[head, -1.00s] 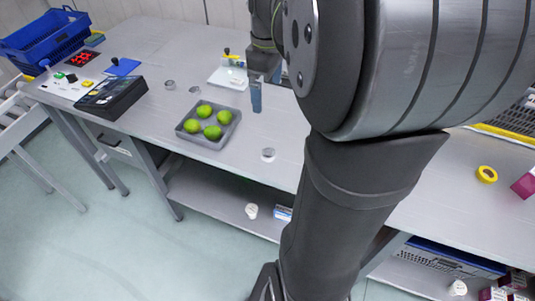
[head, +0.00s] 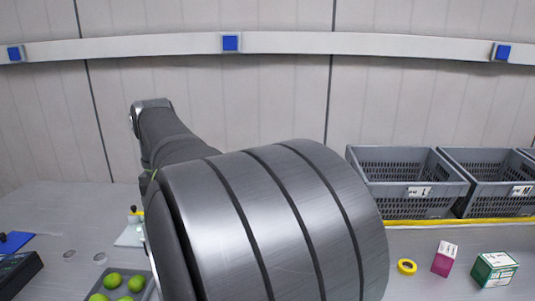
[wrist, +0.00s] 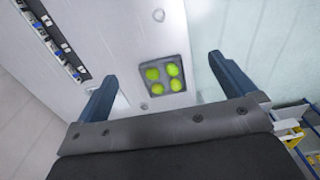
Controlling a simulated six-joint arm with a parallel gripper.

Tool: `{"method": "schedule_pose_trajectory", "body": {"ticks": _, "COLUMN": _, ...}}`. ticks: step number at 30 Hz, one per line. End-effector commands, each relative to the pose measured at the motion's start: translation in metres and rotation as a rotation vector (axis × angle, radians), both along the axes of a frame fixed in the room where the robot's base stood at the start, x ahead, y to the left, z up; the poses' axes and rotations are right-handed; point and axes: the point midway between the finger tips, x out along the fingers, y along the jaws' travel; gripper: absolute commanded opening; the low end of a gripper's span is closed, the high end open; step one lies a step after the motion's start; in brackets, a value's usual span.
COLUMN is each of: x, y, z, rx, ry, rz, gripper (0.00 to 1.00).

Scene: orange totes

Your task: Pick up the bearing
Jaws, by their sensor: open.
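Small round metallic pieces, which look like bearings, lie on the grey table. In the head view one (head: 69,255) is at the lower left and another (head: 100,258) is just right of it, near the lime tray. In the wrist view a small round piece (wrist: 158,15) lies at the top, and another (wrist: 144,106) is just below the tray; I cannot tell which pieces these are. My gripper (wrist: 162,68) is open and empty, its two dark blue fingers apart and high above the table. The head view does not show the fingers; my arm hides much of the table.
A grey tray (wrist: 184,87) holds several limes. In the head view, grey crates (head: 408,208) stand at the back right. A yellow ring (head: 407,267), a magenta box (head: 444,258) and a green-white box (head: 495,269) lie in front of them. A black device (head: 18,273) is at the left.

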Motion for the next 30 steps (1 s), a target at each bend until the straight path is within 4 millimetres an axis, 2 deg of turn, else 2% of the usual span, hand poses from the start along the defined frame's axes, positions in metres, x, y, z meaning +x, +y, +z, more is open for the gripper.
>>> {"method": "schedule_pose_trajectory", "body": {"ticks": 10, "x": 0.0, "y": 0.0, "z": 0.0, "rx": 0.0, "ry": 0.0, "rz": 0.0, "gripper": 1.0}}
{"method": "schedule_pose_trajectory", "body": {"ticks": 11, "x": 0.0, "y": 0.0, "z": 0.0, "rx": 0.0, "ry": 0.0, "rz": 0.0, "gripper": 0.98}}
{"method": "schedule_pose_trajectory", "body": {"ticks": 15, "x": 0.0, "y": 0.0, "z": 0.0, "rx": 0.0, "ry": 0.0, "rz": 0.0, "gripper": 0.71}}
{"method": "schedule_pose_trajectory", "body": {"ticks": 16, "x": 0.0, "y": 0.0, "z": 0.0, "rx": 0.0, "ry": 0.0, "rz": 0.0, "gripper": 0.67}}
{"method": "schedule_pose_trajectory", "body": {"ticks": 23, "x": 0.0, "y": 0.0, "z": -0.001, "rx": 0.0, "ry": 0.0, "rz": 0.0, "gripper": 0.67}}
{"method": "schedule_pose_trajectory", "body": {"ticks": 26, "x": 0.003, "y": 0.001, "z": -0.019, "rx": -0.003, "ry": 0.005, "rz": -0.006, "gripper": 0.67}}
{"method": "schedule_pose_trajectory", "body": {"ticks": 30, "x": 0.008, "y": 0.002, "z": -0.08, "rx": -0.005, "ry": 0.008, "rz": -0.027, "gripper": 0.67}}
